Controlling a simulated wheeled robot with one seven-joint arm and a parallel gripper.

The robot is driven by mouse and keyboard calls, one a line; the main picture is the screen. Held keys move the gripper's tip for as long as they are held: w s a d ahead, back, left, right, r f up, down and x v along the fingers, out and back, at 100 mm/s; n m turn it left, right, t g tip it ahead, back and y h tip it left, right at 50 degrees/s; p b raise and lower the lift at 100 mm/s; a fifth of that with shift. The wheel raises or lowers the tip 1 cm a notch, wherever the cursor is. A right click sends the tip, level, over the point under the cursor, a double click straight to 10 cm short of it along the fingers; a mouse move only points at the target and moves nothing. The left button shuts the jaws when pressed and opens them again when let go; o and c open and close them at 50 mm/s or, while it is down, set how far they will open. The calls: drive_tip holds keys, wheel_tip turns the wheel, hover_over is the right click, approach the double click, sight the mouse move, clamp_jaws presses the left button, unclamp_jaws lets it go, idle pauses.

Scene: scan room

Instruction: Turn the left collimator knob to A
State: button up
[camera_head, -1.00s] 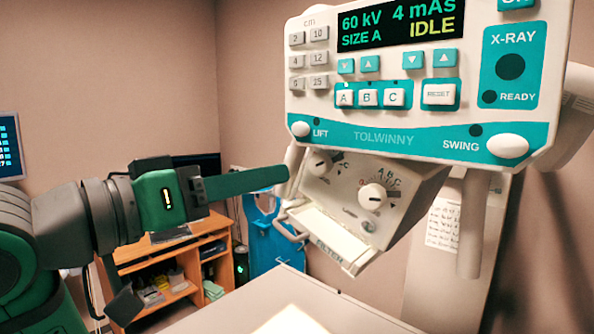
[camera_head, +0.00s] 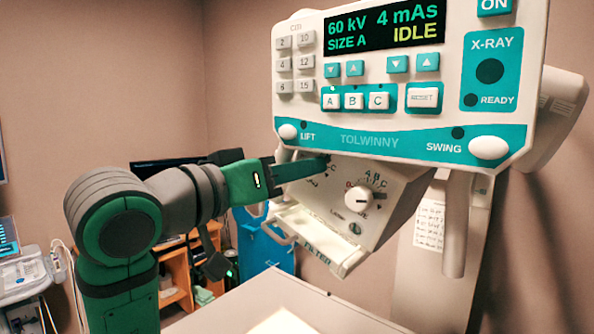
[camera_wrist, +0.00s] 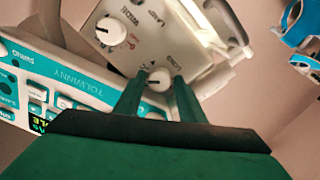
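The collimator box (camera_head: 375,215) hangs under the control panel and has two white knobs on its sloped face. In the wrist view the left collimator knob (camera_wrist: 158,79) sits between the fingertips of my gripper (camera_wrist: 160,76). The fingers are apart, one on each side of the knob; I cannot tell whether they touch it. In the head view my gripper (camera_head: 322,163) reaches the box from the left and hides that knob; a letter C shows beside it. The right knob (camera_head: 358,199) is in plain view, and also shows in the wrist view (camera_wrist: 110,32).
The control panel (camera_head: 400,130) is close above my gripper; its display (camera_head: 384,36) reads 60 kV, 4 mAs, SIZE A, IDLE. A handle rail and filter tray (camera_head: 320,240) project at the box's lower front. A pale table (camera_head: 250,300) lies below.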

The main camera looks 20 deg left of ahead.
drive_tip(key=c, duration=0.8)
drive_tip(key=shift+o, duration=0.2)
drive_tip(key=shift+n, duration=1.5)
drive_tip(key=shift+w, duration=0.1)
drive_tip(key=o, duration=0.8)
drive_tip(key=shift+c, duration=0.2)
drive_tip(key=v, duration=1.1)
